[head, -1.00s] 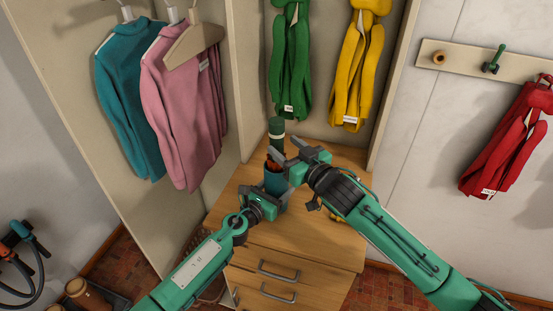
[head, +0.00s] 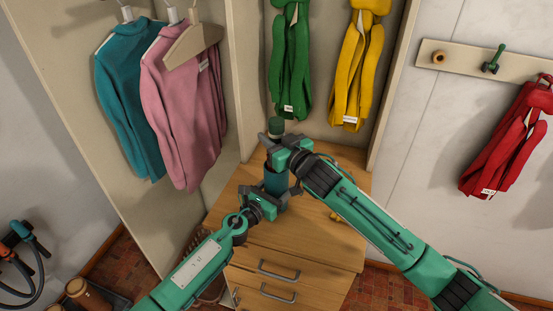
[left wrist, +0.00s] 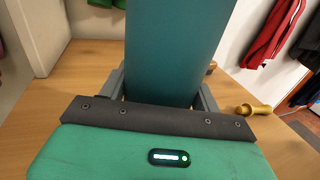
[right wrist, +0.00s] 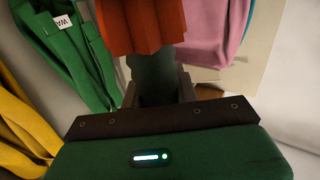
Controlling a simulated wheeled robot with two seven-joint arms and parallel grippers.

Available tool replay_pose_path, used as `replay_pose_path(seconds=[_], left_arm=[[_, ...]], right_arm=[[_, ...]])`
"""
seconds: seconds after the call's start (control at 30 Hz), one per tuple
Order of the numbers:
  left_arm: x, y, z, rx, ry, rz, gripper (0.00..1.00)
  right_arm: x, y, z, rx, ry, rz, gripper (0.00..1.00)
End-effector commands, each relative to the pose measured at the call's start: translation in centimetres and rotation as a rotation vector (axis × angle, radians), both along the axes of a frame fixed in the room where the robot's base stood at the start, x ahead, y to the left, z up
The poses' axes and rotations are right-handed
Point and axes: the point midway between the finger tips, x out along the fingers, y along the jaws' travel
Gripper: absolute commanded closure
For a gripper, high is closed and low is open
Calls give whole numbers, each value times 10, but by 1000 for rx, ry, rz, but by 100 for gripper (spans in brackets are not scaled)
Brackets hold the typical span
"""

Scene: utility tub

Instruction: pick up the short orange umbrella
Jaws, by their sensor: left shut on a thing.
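The short orange umbrella (right wrist: 142,28) shows large at the top of the right wrist view. A grey-green part, seemingly its handle (right wrist: 153,72), runs between the fingers of my right gripper (right wrist: 157,92); I cannot tell whether they press on it. In the head view my right gripper (head: 272,147) is over the mouth of the teal tub (head: 276,184) and hides the umbrella's orange part. My left gripper (head: 276,198) is shut on the tub, with a finger at each side of it; the tub also fills the middle of the left wrist view (left wrist: 175,50).
The tub stands on a wooden cabinet (head: 325,235) with drawers. A green thing (head: 276,125) shows just behind my right gripper. A brass-coloured object (left wrist: 253,109) lies at the right. Green (head: 290,65), yellow (head: 355,75) and pink (head: 185,110) garments hang behind.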

Motion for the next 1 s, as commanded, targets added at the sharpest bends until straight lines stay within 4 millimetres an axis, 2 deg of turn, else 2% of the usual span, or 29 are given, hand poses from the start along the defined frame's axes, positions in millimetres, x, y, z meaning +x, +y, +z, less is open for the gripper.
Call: replay_pose_path(seconds=[0.03,0.1,0.37,0.53,0.67,1.0], left_arm=[[0,0,0,0,0,0,72],[0,0,0,0,0,0,72],[0,0,0,1,-1,1,72],[0,0,0,0,0,1,72],[0,0,0,0,0,1,72],[0,0,0,1,1,0,72]], right_arm=[[0,0,0,0,0,0,86],[0,0,0,0,0,0,99],[0,0,1,1,-2,0,100],[0,0,16,3,-4,0,100],[0,0,44,2,-8,0,100],[0,0,135,2,-6,0,100]])
